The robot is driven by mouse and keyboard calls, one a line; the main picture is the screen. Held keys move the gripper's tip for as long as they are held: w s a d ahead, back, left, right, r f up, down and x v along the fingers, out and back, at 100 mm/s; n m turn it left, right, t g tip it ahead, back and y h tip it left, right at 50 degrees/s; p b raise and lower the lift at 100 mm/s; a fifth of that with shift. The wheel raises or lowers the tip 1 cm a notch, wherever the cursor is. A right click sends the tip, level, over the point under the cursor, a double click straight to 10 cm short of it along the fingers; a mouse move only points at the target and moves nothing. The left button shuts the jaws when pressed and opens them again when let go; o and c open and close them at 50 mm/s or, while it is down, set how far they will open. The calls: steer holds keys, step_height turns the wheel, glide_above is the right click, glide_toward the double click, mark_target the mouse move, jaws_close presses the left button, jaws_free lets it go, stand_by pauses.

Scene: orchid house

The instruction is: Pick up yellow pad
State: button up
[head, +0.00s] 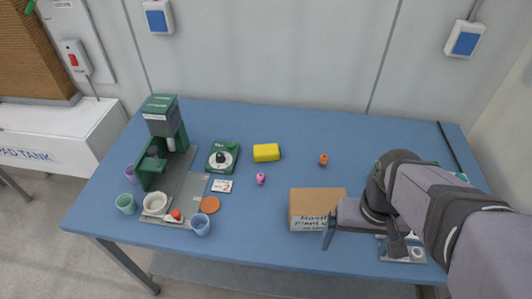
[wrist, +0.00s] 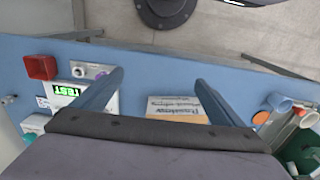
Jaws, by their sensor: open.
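The yellow pad (head: 266,152) lies on the blue table, behind the middle and left of centre in the head view. It is a small yellow block, clear of other things. My gripper (head: 361,248) is at the front right, near the cardboard box, well to the right of and nearer than the pad. Its two fingers are apart with nothing between them; they also show spread in the wrist view (wrist: 159,78). The pad does not show in the wrist view.
A cardboard box (head: 317,203) stands beside my gripper. Left of the pad are a green dial device (head: 223,157) and a green machine (head: 163,135) with cups nearby. A pink item (head: 261,179) and an orange item (head: 323,160) are small and near the pad.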

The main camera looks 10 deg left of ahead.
mark_target(267, 154)
steer(key=w+a+t, duration=0.1)
steer(key=w+a, duration=0.2)
steer(key=w, duration=0.3)
steer(key=w+a+f+n+t+y, duration=0.1)
steer(key=w+a+t, duration=0.1)
steer(key=w+a, duration=0.2)
steer(key=w+a+f+n+t+y+b, duration=0.1)
steer(key=w+a+t, duration=0.1)
steer(key=w, duration=0.6)
steer(key=shift+w+a, duration=0.1)
steer(key=shift+a, duration=0.8)
steer(key=w+a+r+t+y+b, duration=0.1)
steer(key=w+a+t, duration=0.7)
steer(key=w+a, duration=0.65)
steer(key=shift+n, duration=0.4)
steer(key=shift+d+f+p, duration=0.2)
steer(key=shift+d+f, duration=0.05)
steer(key=shift+f, duration=1.65)
steer(key=shift+d+f+p, duration=0.15)
steer(key=shift+d+f, duration=0.15)
steer(key=shift+f, duration=1.55)
steer(key=shift+d+f+p, duration=0.2)
steer(key=shift+d+f, duration=0.05)
steer(key=shift+f, duration=1.65)
steer(key=shift+p+x, duration=0.6)
steer(key=shift+x, duration=1.9)
steer(key=shift+c, duration=0.3)
steer(key=c, duration=1.1)
